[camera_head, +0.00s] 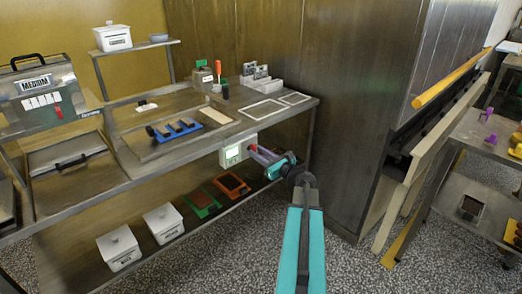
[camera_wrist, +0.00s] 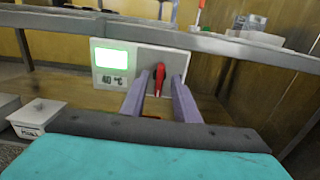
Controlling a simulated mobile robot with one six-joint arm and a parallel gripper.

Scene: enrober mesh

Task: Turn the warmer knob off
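The warmer control box (camera_head: 236,151) is a pale box on the front edge of the bench, with a lit green display. In the wrist view the box (camera_wrist: 113,78) shows "40 °C" and a red knob (camera_wrist: 159,78) on a grey plate, its handle close to upright. The red knob (camera_head: 252,148) also shows small in the head view. My gripper (camera_head: 256,152) reaches the box from the front right. In the wrist view its two fingers (camera_wrist: 157,82) are apart, one on each side of the knob, with gaps visible. Whether the tips touch the plate is unclear.
The bench edge (camera_wrist: 200,43) runs just above the box. Red and green frames (camera_head: 232,184) lie on that shelf below my gripper. A tall metal cabinet (camera_head: 345,100) stands to the right.

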